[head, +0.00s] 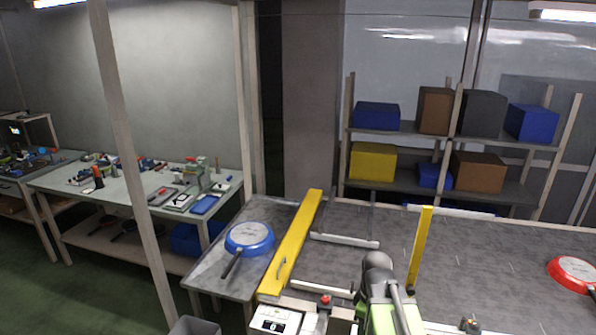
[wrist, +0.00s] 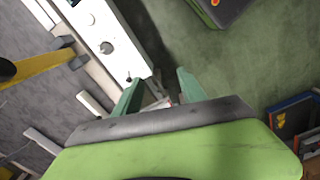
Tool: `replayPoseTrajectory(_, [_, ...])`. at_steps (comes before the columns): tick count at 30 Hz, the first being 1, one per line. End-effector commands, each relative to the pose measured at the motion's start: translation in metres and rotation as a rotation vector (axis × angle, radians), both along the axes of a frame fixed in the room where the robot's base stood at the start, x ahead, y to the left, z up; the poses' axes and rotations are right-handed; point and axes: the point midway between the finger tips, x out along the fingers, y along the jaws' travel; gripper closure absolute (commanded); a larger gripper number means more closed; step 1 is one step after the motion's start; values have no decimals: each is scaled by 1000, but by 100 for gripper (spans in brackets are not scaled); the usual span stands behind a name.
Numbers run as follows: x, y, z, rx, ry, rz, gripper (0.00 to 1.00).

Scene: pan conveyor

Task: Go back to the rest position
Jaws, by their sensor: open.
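My gripper (wrist: 160,88) shows in the wrist view with its two green fingers spread apart and nothing between them. It is above the edge of a white control panel (wrist: 103,30) and the green floor. In the head view my green and dark arm stands at the bottom centre, in front of the conveyor (head: 470,245); the fingers cannot be made out there. A blue pan (head: 249,238) lies on the grey table at the left of the yellow barrier, apart from my arm. A red pan (head: 574,274) lies at the far right of the conveyor.
A yellow barrier (head: 292,245) and a yellow post (head: 420,248) stand on either side of my arm's far end. A control box (head: 276,319) is at the front. A workbench (head: 130,190) with tools and a shelf (head: 400,198) with boxes stand behind.

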Motion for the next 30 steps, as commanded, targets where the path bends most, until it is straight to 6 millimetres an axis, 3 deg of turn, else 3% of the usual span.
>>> replayPoseTrajectory(1, [-4,30,-6,0,0,-48,51])
replayPoseTrajectory(3, [-8,54,-8,-1,1,-163,51])
replayPoseTrajectory(5, [-12,65,-9,-1,1,-279,51])
replayPoseTrajectory(9, [-18,65,-7,-1,1,-582,51])
replayPoseTrajectory(15, [-19,64,-7,0,1,-889,51])
replayPoseTrajectory(30, [-19,60,-7,0,1,-942,51])
